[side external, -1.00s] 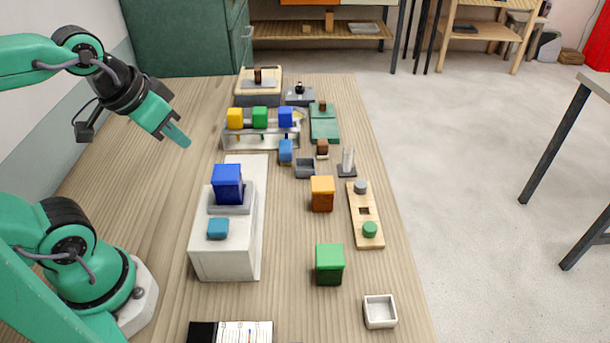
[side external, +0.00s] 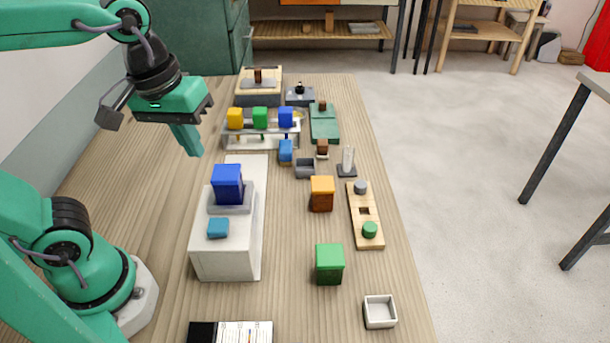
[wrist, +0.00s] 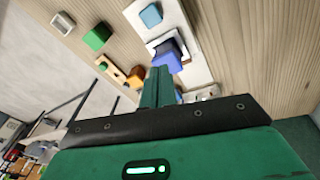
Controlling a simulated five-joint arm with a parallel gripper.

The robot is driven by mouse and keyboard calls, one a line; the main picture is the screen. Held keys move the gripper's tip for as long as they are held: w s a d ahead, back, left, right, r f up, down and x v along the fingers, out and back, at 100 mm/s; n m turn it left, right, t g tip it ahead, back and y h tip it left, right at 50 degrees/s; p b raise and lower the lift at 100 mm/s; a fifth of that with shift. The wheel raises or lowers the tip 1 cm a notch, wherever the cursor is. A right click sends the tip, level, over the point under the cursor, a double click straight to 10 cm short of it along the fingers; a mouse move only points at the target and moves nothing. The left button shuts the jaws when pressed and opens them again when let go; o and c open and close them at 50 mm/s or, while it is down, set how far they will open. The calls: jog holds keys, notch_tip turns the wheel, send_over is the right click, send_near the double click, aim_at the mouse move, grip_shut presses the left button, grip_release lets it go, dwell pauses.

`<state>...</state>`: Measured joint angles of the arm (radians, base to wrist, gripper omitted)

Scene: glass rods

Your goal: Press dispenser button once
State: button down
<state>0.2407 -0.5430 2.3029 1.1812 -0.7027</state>
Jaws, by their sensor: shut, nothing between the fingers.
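The dispenser (side external: 242,255) is a white box on the wooden table. A teal block-shaped button (side external: 218,228) sits on its near top; it also shows in the wrist view (wrist: 151,15). A dark blue block (side external: 228,185) stands in a grey holder (side external: 231,210) behind the button, and shows as a blue block in the wrist view (wrist: 168,58). My gripper (side external: 195,152) is shut and empty, its fingers pointing down. It is in the air, up and to the left of the dispenser in the side view, apart from the button.
Right of the dispenser stand an orange block (side external: 322,194), a green block (side external: 329,264), a wooden board with pegs (side external: 364,215) and a white tray (side external: 380,312). A rack with coloured blocks (side external: 262,128) is behind. The table left of the dispenser is bare.

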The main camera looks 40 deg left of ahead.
aim_at(218, 225)
jog(key=shift+s+d+r+n+g+y, duration=0.1)
jog(key=shift+d+r+n+g, duration=0.2)
jog(key=shift+d+n, duration=0.35)
jog(key=shift+s+d+r+n+g+y, duration=0.1)
jog(key=shift+s+d+n+g, duration=0.05)
jog(key=shift+d+n+g, duration=0.4)
jog(key=shift+s+d+r+n+g+y, duration=0.1)
jog(key=shift+d+r+n+g, duration=0.15)
jog(key=shift+d+n, duration=0.45)
jog(key=shift+f, duration=0.2)
notch_tip(218, 225, down, 14)
jog(key=shift+r, duration=0.15)
jog(key=shift+s+f, duration=0.1)
jog(key=shift+f, duration=1.25)
jog(key=shift+r, duration=0.1)
notch_tip(218, 225, up, 14)
jog(key=shift+w+r, duration=0.2)
jog(key=shift+r, duration=0.05)
